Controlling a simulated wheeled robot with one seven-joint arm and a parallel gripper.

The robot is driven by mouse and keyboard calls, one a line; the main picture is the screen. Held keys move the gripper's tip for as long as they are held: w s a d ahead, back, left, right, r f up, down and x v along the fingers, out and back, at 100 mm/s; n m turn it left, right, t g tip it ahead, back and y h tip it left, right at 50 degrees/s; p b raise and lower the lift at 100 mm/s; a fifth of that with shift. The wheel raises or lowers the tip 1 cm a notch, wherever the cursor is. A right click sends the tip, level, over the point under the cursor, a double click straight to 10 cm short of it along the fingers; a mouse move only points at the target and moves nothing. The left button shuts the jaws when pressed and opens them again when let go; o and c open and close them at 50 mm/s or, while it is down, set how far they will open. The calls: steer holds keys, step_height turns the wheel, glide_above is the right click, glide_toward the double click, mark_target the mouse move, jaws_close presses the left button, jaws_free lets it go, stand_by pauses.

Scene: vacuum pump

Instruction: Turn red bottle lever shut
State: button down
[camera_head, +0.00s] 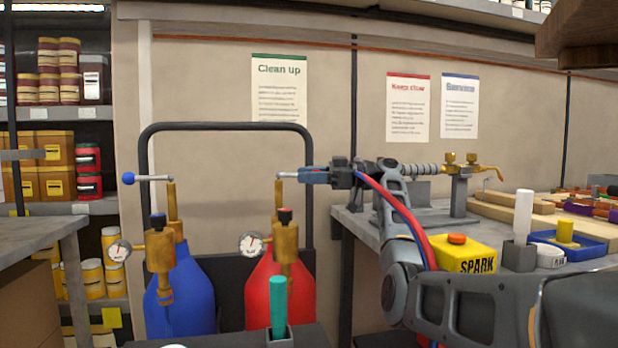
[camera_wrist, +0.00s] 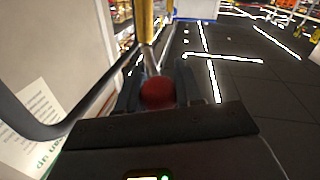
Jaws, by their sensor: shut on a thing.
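The red bottle (camera_head: 272,298) stands in a dark rack, with brass fittings and a gauge on top. Its lever (camera_head: 288,175) is a metal rod from the brass valve stem (camera_head: 279,195), pointing right and about level. My gripper (camera_head: 308,176) comes from the right and is shut on the lever's end, which it hides in the head view. In the wrist view, the lever's red ball (camera_wrist: 157,92) lies between the two fingers of my gripper (camera_wrist: 158,88), with the metal rod (camera_wrist: 151,62) running away to the brass stem (camera_wrist: 147,20).
A blue bottle (camera_head: 182,298) stands left of the red one; its lever's blue ball (camera_head: 128,179) points left. A black rack hoop (camera_head: 225,127) rises behind both. A workbench (camera_head: 360,222) with tools and a yellow SPARK box (camera_head: 466,256) is at right. A teal-handled thing (camera_head: 279,303) stands in front.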

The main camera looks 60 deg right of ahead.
steer(key=c, duration=0.8)
jaws_free()
steer(key=shift+o, duration=0.2)
step_height(320, 180, up, 4)
steer(key=shift+r+p, duration=0.25)
steer(key=shift+p, duration=0.75)
steer(key=s+d+r+p, duration=0.3)
steer(key=s+d+r, duration=0.2)
steer(key=s, duration=0.5)
steer(key=shift+s+r, duration=0.15)
steer(key=shift+r, duration=0.6)
steer(key=shift+d, duration=0.15)
